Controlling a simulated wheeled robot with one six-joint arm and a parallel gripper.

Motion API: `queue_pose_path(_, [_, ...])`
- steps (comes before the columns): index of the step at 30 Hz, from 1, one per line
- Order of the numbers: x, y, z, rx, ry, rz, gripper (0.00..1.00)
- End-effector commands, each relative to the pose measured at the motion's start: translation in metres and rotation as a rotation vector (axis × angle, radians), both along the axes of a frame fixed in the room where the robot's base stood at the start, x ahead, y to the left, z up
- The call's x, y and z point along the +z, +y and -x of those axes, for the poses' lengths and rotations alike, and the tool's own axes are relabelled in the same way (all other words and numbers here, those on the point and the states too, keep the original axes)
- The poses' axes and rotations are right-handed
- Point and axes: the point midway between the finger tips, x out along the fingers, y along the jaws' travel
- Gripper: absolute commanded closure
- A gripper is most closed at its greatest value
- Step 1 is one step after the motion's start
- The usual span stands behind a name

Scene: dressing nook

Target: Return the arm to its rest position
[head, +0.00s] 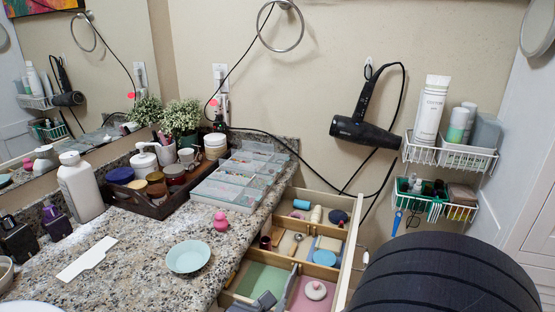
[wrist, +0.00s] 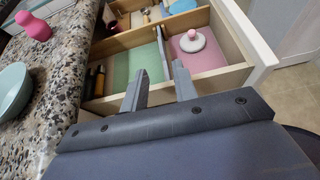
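My gripper (wrist: 161,84) is open, with its two grey fingers apart and nothing seen held between them. In the wrist view it is over the front part of the open drawer (wrist: 236,42), near the divider between the green-lined and pink-lined compartments. A grey part of the gripper shows at the bottom edge of the head view, over the drawer (head: 345,262). Whether the fingers touch the divider is hard to tell. A white round item with a pink top (wrist: 192,40) lies in the pink-lined compartment, apart from the fingers.
The granite counter (head: 140,240) is left of the drawer, with a pale green bowl (head: 188,257) and pink bottle (head: 221,222) near its edge. A hair dryer (head: 365,125) and wire baskets (head: 452,155) hang on the wall. Floor shows right of the drawer.

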Motion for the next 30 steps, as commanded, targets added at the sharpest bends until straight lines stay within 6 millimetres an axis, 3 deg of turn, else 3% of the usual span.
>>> queue_pose_path(20, [-0.051,-0.034,-0.091,-0.003,0.000,0.000,0.73])
queue_pose_path(24, [-0.027,-0.032,-0.089,0.000,-0.002,-0.002,0.73])
queue_pose_path(30, [-0.016,-0.032,-0.088,0.001,-0.001,0.000,0.73])
